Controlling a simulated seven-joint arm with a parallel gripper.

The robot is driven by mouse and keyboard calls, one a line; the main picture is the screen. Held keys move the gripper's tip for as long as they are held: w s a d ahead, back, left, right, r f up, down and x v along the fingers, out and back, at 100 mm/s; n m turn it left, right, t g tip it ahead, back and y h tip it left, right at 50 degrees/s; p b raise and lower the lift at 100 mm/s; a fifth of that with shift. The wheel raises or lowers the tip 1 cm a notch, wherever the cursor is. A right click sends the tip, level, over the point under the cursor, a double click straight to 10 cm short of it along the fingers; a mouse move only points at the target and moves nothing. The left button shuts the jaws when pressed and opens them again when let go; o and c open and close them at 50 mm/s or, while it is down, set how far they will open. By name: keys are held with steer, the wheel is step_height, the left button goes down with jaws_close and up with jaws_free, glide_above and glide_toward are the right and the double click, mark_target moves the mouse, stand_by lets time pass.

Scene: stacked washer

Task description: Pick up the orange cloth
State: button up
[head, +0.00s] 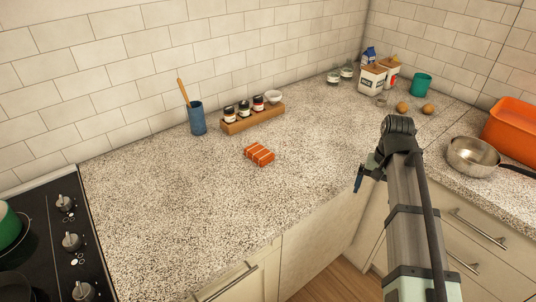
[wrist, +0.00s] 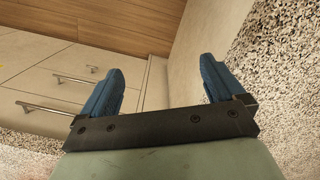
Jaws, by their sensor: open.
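The orange cloth (head: 259,154) lies folded on the speckled countertop (head: 190,210), in the middle of the head view, with pale stripes across it. My gripper (head: 359,182) is at the counter's front edge, to the right of the cloth and apart from it. In the wrist view my gripper (wrist: 158,88) shows two blue fingers spread wide with nothing between them. The wrist view shows cabinet fronts and counter, not the cloth.
Behind the cloth stand a wooden rack (head: 253,119) with small jars and a blue cup (head: 197,118). A stove (head: 50,245) is at left. A steel pan (head: 472,157) and an orange tub (head: 513,130) are at right. The counter around the cloth is clear.

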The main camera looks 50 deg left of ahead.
steer(key=s+a+r+n, duration=0.1)
steer(key=a+r+n, duration=0.1)
steer(key=a, duration=0.4)
steer(key=s+a+r+n, duration=0.2)
steer(key=a, duration=0.3)
steer(key=s+a+r+n, duration=0.1)
steer(key=a+r+n, duration=0.1)
steer(key=a, duration=0.4)
steer(key=shift+s+a+r+n, duration=0.3)
steer(key=shift+s+a+r, duration=0.05)
steer(key=shift+r, duration=0.2)
steer(key=s+a+r+n+t, duration=0.1)
steer(key=s+a+r+n, duration=0.3)
steer(key=s+a, duration=0.3)
steer(key=s+a+r+n, duration=0.3)
steer(key=s+a+r, duration=0.1)
steer(key=a, duration=0.5)
glide_above(259, 151)
steer(key=f, duration=0.8)
steer(key=shift+s+d+f, duration=0.2)
steer(key=shift+f, duration=0.15)
steer(key=shift+w+a+f, duration=0.15)
steer(key=shift+f, duration=1.25)
steer(key=shift+w+a+f, duration=0.1)
steer(key=shift+a+f, duration=0.05)
steer(key=shift+f, duration=1.2)
steer(key=c, duration=1.1)
steer(key=shift+r, duration=0.1)
step_height(259, 151, up, 10)
steer(key=shift+f, duration=0.1)
